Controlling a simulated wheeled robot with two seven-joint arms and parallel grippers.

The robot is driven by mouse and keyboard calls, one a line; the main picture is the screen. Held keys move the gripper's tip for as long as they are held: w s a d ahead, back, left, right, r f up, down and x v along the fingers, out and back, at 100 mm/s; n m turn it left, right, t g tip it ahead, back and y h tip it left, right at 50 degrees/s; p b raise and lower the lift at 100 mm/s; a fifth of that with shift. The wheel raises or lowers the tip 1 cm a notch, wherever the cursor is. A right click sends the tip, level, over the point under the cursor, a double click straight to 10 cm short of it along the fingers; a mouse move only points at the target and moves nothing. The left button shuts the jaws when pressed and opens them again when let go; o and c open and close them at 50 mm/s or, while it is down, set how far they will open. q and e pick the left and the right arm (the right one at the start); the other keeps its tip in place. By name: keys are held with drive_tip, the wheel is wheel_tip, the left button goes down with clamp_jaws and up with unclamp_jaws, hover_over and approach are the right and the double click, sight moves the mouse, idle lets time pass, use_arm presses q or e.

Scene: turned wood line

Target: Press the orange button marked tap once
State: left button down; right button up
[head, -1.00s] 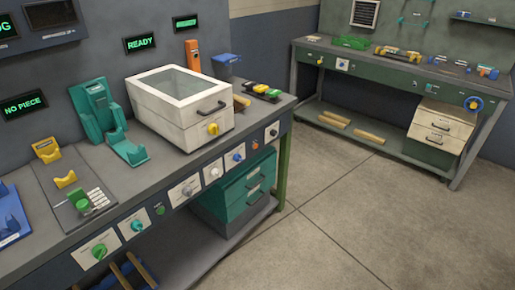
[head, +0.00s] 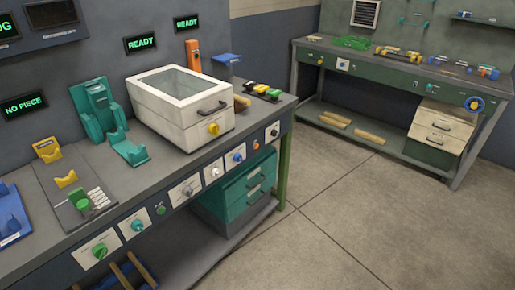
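A small orange button (head: 256,145) sits on the front panel of the near bench, towards its right end. It is between a blue knob (head: 238,157) and a dark knob on a white plate (head: 273,132). Any label by it is too small to read. Neither of my grippers is in the head view, and nothing touches the button.
The grey near bench (head: 150,185) carries a white lidded box (head: 185,110), a teal cradle (head: 128,150) and an orange post (head: 193,56). More knobs line its front. Teal drawers (head: 245,190) stand below. The floor (head: 330,220) to the right is clear.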

drive_tip(key=shift+s+d+f, duration=0.15)
drive_tip(key=shift+s+d, duration=0.05)
drive_tip(key=shift+d, duration=0.1)
idle(0.4)
